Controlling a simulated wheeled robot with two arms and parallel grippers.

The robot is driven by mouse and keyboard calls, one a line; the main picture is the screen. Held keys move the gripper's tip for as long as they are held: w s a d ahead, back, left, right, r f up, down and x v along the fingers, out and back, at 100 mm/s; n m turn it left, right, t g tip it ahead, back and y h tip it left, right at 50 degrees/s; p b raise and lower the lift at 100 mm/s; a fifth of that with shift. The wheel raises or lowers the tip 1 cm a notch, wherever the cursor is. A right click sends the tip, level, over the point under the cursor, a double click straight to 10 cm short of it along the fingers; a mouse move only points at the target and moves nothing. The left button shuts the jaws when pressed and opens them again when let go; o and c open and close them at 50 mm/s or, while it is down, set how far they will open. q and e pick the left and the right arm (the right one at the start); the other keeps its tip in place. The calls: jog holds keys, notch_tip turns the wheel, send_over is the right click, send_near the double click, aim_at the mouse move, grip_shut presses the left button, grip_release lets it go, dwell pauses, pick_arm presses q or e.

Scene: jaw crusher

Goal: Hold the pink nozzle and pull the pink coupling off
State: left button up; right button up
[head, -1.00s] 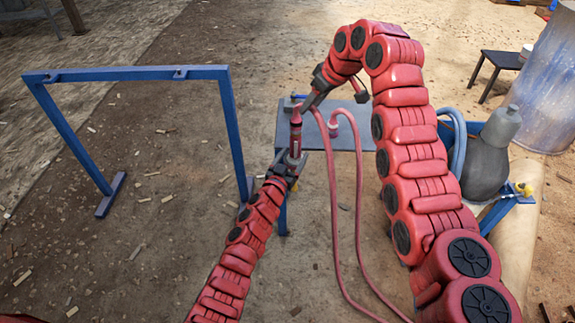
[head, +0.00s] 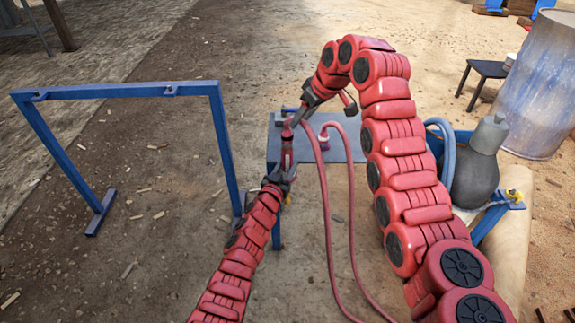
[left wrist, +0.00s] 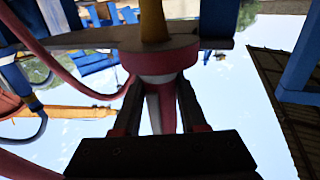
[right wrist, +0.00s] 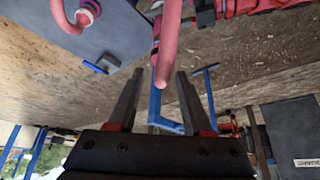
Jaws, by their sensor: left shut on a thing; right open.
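The pink nozzle (head: 288,152) stands roughly upright in front of the small table. My left gripper (head: 282,178) is shut on it from below. In the left wrist view the nozzle's wide pink collar (left wrist: 160,58) sits just above the closed fingers (left wrist: 160,108). My right gripper (head: 303,113) is above the nozzle's top, pointing down. In the right wrist view its fingers (right wrist: 156,100) are open, with a pink rod-like piece (right wrist: 171,45) between them, apart from both. I cannot tell whether this piece is the coupling or hose; the joint at the nozzle's top is partly hidden.
A grey table (head: 345,148) with blue legs stands behind the nozzle. A pink hose (head: 330,230) loops down to the ground; another pink end with a pale ring (head: 324,136) is over the table. A blue frame (head: 120,91) stands left; a grey bottle (head: 478,165) stands right.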

aim_at(287, 134)
pick_arm(q)
grip_shut()
pick_arm(e)
jog(key=o, duration=0.3)
jog(key=s+a+m+t+h, duration=0.2)
jog(key=a+m+h, duration=0.2)
jog(key=m, duration=0.5)
jog(key=shift+x, duration=4.25)
